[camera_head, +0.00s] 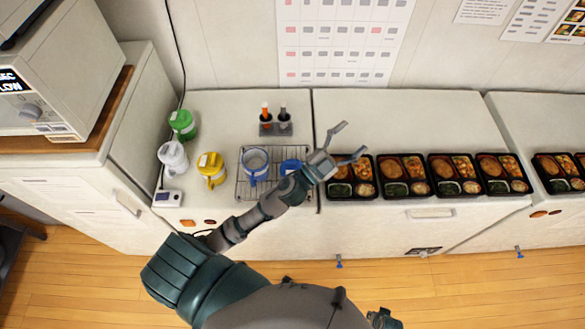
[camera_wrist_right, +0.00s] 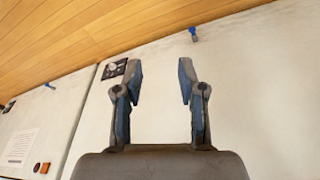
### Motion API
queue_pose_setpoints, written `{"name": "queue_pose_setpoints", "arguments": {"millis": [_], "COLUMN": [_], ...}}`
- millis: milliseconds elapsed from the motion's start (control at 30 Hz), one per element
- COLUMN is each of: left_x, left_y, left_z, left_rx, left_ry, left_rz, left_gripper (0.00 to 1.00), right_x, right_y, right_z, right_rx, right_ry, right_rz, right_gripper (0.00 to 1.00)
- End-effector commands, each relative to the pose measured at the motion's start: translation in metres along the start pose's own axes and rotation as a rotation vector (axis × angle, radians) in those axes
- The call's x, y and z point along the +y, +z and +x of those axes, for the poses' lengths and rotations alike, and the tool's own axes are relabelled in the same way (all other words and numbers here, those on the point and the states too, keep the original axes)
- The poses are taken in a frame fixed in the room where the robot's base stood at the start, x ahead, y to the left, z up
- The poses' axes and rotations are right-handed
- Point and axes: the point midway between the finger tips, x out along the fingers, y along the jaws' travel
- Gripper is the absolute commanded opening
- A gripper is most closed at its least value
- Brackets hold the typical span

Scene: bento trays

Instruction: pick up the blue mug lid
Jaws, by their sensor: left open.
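The blue mug lid (camera_head: 290,166) lies on the wire rack (camera_head: 243,190) in the head view. It is right of the blue mug (camera_head: 255,163), which stands with its top uncovered. My left wrist hides part of the lid's right side. My left gripper (camera_head: 350,140) is open and empty, its fingers spread beyond the lid to the right, near the leftmost bento tray. My right gripper (camera_wrist_right: 160,75) shows in the right wrist view, open with nothing between its fingers, in front of a white cabinet face.
Green (camera_head: 183,124), white (camera_head: 173,157) and yellow (camera_head: 211,169) mugs stand left of the rack. A small holder (camera_head: 275,129) with two upright items stands behind it. Several filled bento trays (camera_head: 404,198) line the counter to the right. A small white device (camera_head: 167,198) sits at the front left.

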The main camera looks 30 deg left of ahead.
Motion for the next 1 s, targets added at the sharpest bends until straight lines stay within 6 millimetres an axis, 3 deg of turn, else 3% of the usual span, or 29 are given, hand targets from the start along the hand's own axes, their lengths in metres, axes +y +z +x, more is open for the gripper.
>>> {"name": "queue_pose_setpoints", "arguments": {"millis": [33,100,167,267,367,467,500,600,700,800,900,1000], "left_x": [0.009,0.034,0.057,0.092,0.105,0.084,0.066,0.008,-0.046,-0.083,-0.096,-0.089], "left_y": [-0.027,-0.057,-0.071,-0.064,-0.024,0.034,0.058,0.103,0.126,0.134,0.139,0.149], "left_z": [0.015,0.022,0.020,0.005,-0.017,-0.040,-0.049,-0.069,-0.085,-0.095,-0.102,-0.109], "left_rx": [0.153,0.344,0.478,0.616,0.631,0.507,0.422,0.164,-0.085,-0.259,-0.335,-0.345], "left_ry": [0.084,0.238,0.398,0.712,1.063,1.418,1.547,1.808,1.971,2.055,2.089,2.097], "left_rz": [0.079,0.187,0.284,0.453,0.627,0.785,0.834,0.921,0.954,0.957,0.954,0.949], "left_gripper": [0.77,0.77,0.77,0.77,0.77,0.77,0.77,0.77,0.77,0.77,0.77,0.77], "right_x": [-0.001,-0.001,-0.002,-0.004,-0.005,-0.005,-0.006,-0.006,-0.006,-0.006,-0.006,-0.006], "right_y": [0.013,0.031,0.048,0.080,0.114,0.150,0.163,0.194,0.217,0.230,0.236,0.237], "right_z": [0.020,0.045,0.065,0.094,0.118,0.136,0.142,0.151,0.156,0.157,0.158,0.160], "right_rx": [-0.015,-0.028,-0.039,-0.057,-0.075,-0.093,-0.099,-0.113,-0.122,-0.126,-0.129,-0.129], "right_ry": [-0.001,-0.004,-0.005,-0.007,-0.010,-0.011,-0.012,-0.012,-0.013,-0.013,-0.013,-0.013], "right_rz": [-0.001,-0.004,-0.006,-0.010,-0.015,-0.019,-0.021,-0.024,-0.027,-0.029,-0.030,-0.030], "right_gripper": [0.40,0.40,0.40,0.40,0.40,0.40,0.40,0.40,0.40,0.40,0.40,0.40]}}
